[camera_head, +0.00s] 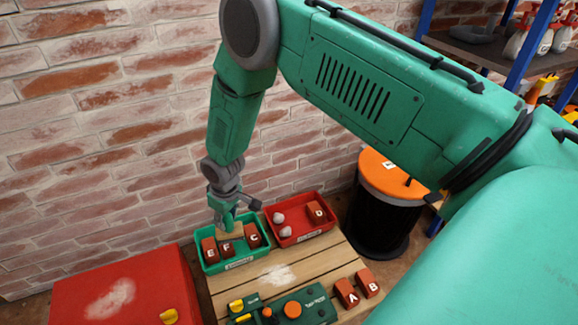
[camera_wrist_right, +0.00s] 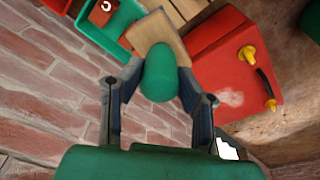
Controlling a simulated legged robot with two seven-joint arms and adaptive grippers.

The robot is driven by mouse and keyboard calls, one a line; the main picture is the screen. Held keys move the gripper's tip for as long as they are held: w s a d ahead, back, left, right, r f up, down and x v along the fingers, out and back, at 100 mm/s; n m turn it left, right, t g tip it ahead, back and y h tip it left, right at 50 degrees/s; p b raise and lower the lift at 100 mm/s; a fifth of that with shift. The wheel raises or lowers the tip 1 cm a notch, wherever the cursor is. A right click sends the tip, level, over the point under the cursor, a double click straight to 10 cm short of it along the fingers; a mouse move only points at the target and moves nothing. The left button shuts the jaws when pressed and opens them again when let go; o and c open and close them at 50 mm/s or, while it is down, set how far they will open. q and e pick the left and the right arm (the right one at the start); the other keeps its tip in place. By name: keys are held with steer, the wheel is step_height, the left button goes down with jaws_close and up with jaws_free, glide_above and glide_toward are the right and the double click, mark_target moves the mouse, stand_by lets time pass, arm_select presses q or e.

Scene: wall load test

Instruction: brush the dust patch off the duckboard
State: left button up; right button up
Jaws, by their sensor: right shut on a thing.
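My right gripper (camera_head: 224,208) hangs over the green tray and is shut on a brush with a wooden block (camera_head: 231,231). In the right wrist view, the brush's rounded green grip (camera_wrist_right: 160,75) sits between my fingers (camera_wrist_right: 160,92), with its pale wooden block beyond. The bristles are hidden. The slatted wooden duckboard (camera_head: 318,260) lies by the brick wall. A pale dust patch (camera_head: 278,275) lies on its middle, in front of the trays and apart from the brush. My left gripper is not in view.
A green tray (camera_head: 239,265) holds lettered bricks; a red tray (camera_head: 304,237) holds brick D and stones. Bricks A and B (camera_head: 368,282) and a green device (camera_head: 290,307) stand at the front. A red box (camera_head: 105,290) bears another pale patch. A black drum (camera_head: 380,215) stands right.

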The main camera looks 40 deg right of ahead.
mark_target(239, 224)
steer(key=d+f, duration=0.1)
steer(key=f, duration=0.1)
steer(key=d+f, duration=0.1)
steer(key=f, duration=0.1)
steer(key=d+f, duration=0.1)
steer(key=f, duration=0.1)
steer(key=shift+f, duration=0.3)
steer(key=s+d+f+n+b, duration=0.1)
steer(key=s+d+f+b, duration=0.1)
steer(key=d+f, duration=0.5)
steer(key=s+d+f+n+b, duration=0.1)
steer(key=s+d+f+b, duration=0.2)
steer(key=d+f, duration=0.4)
step_height(239, 224, down, 9)
steer(key=shift+s+r, duration=0.1)
steer(key=shift+s, duration=0.65)
steer(key=shift+d, duration=0.1)
steer(key=shift+f, duration=0.9)
